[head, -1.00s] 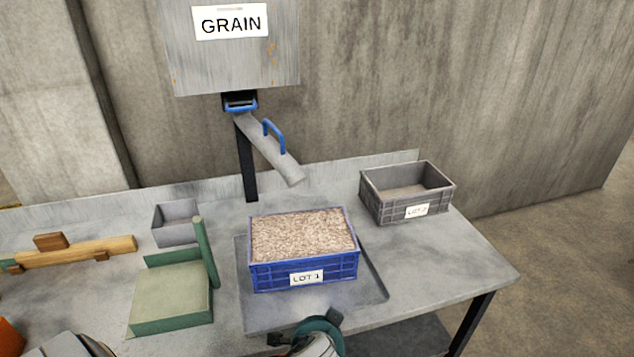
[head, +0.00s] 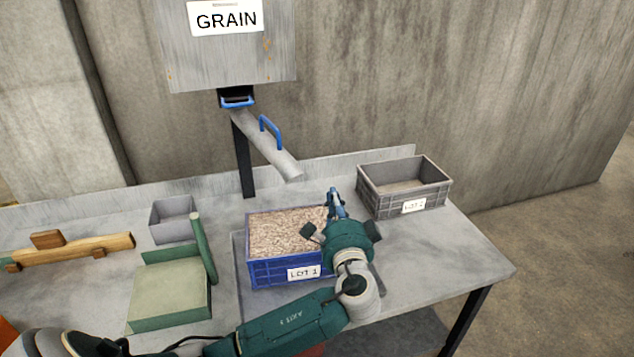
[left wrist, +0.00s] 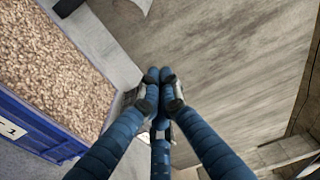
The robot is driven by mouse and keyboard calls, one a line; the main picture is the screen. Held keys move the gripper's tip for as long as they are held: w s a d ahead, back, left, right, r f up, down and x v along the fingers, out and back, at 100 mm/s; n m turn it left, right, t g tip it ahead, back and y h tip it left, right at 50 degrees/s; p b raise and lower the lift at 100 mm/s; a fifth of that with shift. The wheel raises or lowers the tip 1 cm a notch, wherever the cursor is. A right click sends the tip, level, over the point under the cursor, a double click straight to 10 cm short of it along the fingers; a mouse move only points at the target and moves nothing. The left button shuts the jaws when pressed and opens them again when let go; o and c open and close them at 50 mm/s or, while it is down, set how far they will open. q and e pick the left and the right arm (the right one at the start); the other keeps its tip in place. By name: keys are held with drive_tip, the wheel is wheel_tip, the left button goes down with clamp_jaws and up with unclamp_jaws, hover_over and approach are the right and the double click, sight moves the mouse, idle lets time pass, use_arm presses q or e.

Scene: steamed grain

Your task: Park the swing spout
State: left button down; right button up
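The swing spout (head: 265,145) is a grey tube hanging below the grain hopper (head: 225,60), slanting down to the right. A blue handle (head: 270,132) stands on its upper side. Its open end is above the table, behind the blue LOT 1 crate (head: 272,272), which is full of grain. My left gripper (head: 334,192) is over the right part of that crate, below and right of the spout's end, apart from it. In the left wrist view its blue fingers (left wrist: 160,75) meet at the tips with nothing between them. My right gripper is out of view.
A grey LOT 2 crate (head: 400,195) stands close to the right of my left gripper. A small grey bin (head: 173,222), a green stand with an upright post (head: 170,290) and a wooden piece (head: 85,248) lie on the left. The space around the spout is clear.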

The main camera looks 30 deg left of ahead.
use_arm(q)
drive_tip(key=w+a+p, duration=0.4)
drive_tip(key=a, duration=0.4)
drive_tip(key=shift+a+p, duration=0.2)
drive_tip(key=shift+p, duration=0.1)
drive_tip(key=shift+w+f, duration=0.1)
drive_tip(key=shift+w, duration=0.05)
